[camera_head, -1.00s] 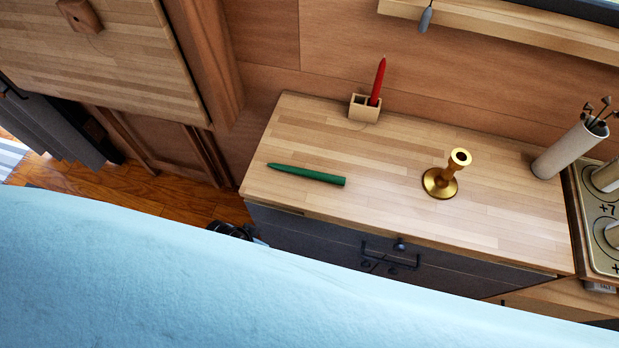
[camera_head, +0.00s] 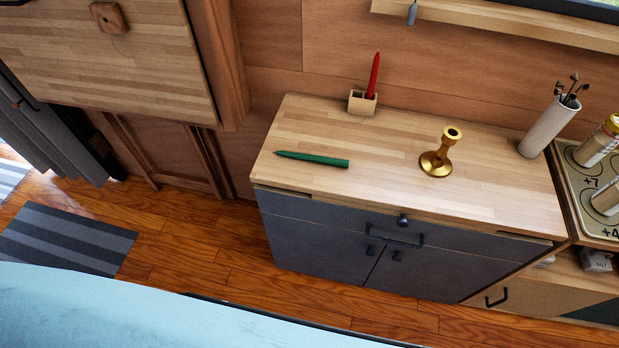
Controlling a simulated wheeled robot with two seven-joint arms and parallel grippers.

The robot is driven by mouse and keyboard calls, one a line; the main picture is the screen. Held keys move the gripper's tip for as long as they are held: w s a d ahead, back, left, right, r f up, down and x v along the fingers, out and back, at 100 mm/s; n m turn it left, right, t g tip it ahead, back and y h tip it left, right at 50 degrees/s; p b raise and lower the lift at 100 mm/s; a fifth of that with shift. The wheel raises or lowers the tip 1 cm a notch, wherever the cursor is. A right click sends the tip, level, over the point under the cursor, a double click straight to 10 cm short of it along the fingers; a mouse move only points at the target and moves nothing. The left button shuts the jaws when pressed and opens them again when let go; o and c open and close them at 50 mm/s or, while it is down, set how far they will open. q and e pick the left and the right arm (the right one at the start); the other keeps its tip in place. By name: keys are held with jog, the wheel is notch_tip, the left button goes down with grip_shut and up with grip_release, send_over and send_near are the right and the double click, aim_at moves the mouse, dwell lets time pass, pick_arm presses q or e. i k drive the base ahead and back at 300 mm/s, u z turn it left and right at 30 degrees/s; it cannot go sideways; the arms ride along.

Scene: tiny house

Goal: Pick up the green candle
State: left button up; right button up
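The green candle (camera_head: 312,159) lies on its side on the wooden counter top (camera_head: 380,188), towards the left end. Its pointed tip faces left. A brass candle holder (camera_head: 437,160) stands empty and upright on the counter, right of the candle. A red candle (camera_head: 373,77) stands in a small wooden block holder (camera_head: 361,103) at the back of the counter. Neither of my grippers is in view.
A white cylinder with dark sticks (camera_head: 547,129) stands at the counter's right end. A tray with jars (camera_head: 590,190) is further right. A light blue surface (camera_head: 130,310) fills the lower left. Wooden floor (camera_head: 190,245) lies before the dark cabinet (camera_head: 330,240).

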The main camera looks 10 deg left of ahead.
aim_at(339, 162)
jog(key=u, duration=1.1)
jog(key=i, duration=0.65)
jog(key=z, duration=0.6)
